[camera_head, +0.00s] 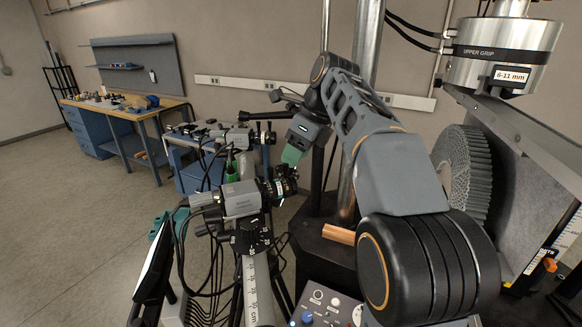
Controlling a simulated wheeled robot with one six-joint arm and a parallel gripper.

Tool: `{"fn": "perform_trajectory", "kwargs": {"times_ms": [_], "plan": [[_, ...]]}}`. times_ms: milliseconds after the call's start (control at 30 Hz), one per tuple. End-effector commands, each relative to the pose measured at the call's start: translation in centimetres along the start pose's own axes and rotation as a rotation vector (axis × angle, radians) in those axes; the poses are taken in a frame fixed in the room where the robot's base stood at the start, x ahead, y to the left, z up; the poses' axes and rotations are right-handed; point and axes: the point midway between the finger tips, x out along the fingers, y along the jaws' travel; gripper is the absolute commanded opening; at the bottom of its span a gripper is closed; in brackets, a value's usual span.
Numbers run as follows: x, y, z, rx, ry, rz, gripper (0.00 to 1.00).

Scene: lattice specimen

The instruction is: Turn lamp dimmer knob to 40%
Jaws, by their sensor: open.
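My gripper (290,166) hangs from my arm near the middle of the view, its green fingers pointing down and open, close to the lens end of a camera (240,199) on a scaled post. I cannot tell whether the fingers touch the lens or only overlap it in the view. A control panel (322,311) shows at the bottom edge, partly cut off, with a blue knob (307,317), a white dial and small buttons. I cannot tell which control is the lamp dimmer knob. My arm hides part of the panel's right side.
A second camera (236,137) stands behind, with cables around both. A dark screen (155,262) is at lower left. A test machine with an upper grip (503,55) and a lattice specimen (463,172) stands at right. A workbench (120,112) is far left; floor there is clear.

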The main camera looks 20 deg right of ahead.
Motion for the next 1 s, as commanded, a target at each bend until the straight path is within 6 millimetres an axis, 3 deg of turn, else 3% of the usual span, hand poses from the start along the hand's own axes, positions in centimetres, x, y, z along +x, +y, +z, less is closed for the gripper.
{"fn": "perform_trajectory", "kwargs": {"times_ms": [233, 667, 1000], "plan": [[2.5, 0.0, -0.1, 0.002, 0.000, 0.000, 0.51], [3.2, 0.0, 0.0, 0.001, 0.000, -0.001, 0.51], [3.1, 0.0, 0.0, 0.001, 0.000, -0.001, 0.19]]}}
